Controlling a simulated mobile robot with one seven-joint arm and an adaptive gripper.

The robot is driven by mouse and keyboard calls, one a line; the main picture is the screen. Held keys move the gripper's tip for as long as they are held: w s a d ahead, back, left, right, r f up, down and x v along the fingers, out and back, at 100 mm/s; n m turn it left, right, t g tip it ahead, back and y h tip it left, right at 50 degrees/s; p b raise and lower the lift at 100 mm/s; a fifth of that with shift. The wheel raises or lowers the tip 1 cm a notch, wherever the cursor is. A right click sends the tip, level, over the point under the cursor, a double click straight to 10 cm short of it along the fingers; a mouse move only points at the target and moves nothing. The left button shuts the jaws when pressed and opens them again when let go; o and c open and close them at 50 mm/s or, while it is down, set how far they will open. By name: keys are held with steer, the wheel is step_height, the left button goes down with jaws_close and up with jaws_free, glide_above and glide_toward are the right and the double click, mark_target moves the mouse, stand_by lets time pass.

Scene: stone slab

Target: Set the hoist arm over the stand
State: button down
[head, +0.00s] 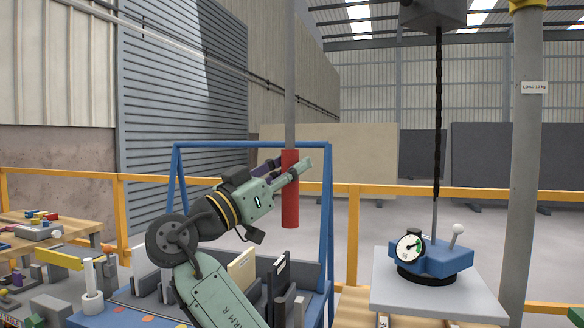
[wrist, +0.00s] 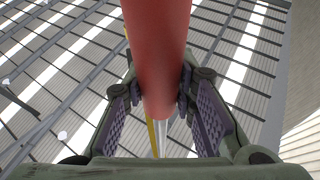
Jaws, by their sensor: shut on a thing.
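A red handle (head: 290,205) hangs upright at the lower end of a grey rod (head: 290,80). My gripper (head: 292,168) is shut on the red handle; the wrist view shows the red handle (wrist: 157,60) between the two purple-padded fingers (wrist: 160,100). At the right, a blue lifter (head: 440,258) with a dial and a lever hangs from a dark chain (head: 437,120) and sits on a pale slab (head: 430,290). The hoist arm itself is mostly above the picture; a dark block (head: 433,14) shows at the chain's top. A blue-framed stand (head: 328,200) holds several upright slabs behind my arm.
A grey post (head: 526,150) with a load label stands at the right. A yellow rail (head: 400,190) runs behind the stand. Tables with coloured parts (head: 45,225) are at the left. Large slabs (head: 350,150) stand at the back, beyond open floor.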

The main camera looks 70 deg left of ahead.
steer(key=shift+s+a+n+y, duration=0.3)
steer(key=shift+s+a+y, duration=0.05)
steer(key=shift+a+y, duration=0.1)
steer(key=c, duration=1.3)
jaws_free()
steer(key=shift+s+a+f, duration=0.15)
steer(key=shift+a+f, duration=0.1)
steer(key=shift+a, duration=0.05)
steer(key=shift+d, duration=0.1)
steer(key=v, duration=1.1)
steer(key=shift+s+d, duration=0.3)
steer(key=shift+s, duration=0.05)
